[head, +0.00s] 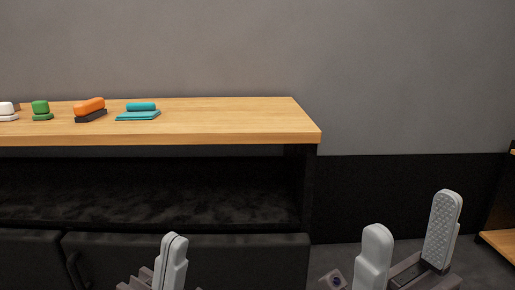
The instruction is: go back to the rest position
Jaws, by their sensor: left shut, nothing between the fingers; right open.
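My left gripper (171,262) is at the bottom edge, left of centre, with its fingers together and nothing held. My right gripper (407,248) is at the bottom right, its two grey fingers wide apart and empty. Both point upward in the picture, in front of the cabinet and apart from it. My arms behind the grippers are mostly cut off by the bottom edge.
A black cabinet (190,262) with a wooden top (225,115) and an open shelf (150,190) stands ahead. On top sit white, green (41,108), orange (89,105) and teal (141,107) objects. Another shelf unit (497,243) is at the right edge. Floor shows between them.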

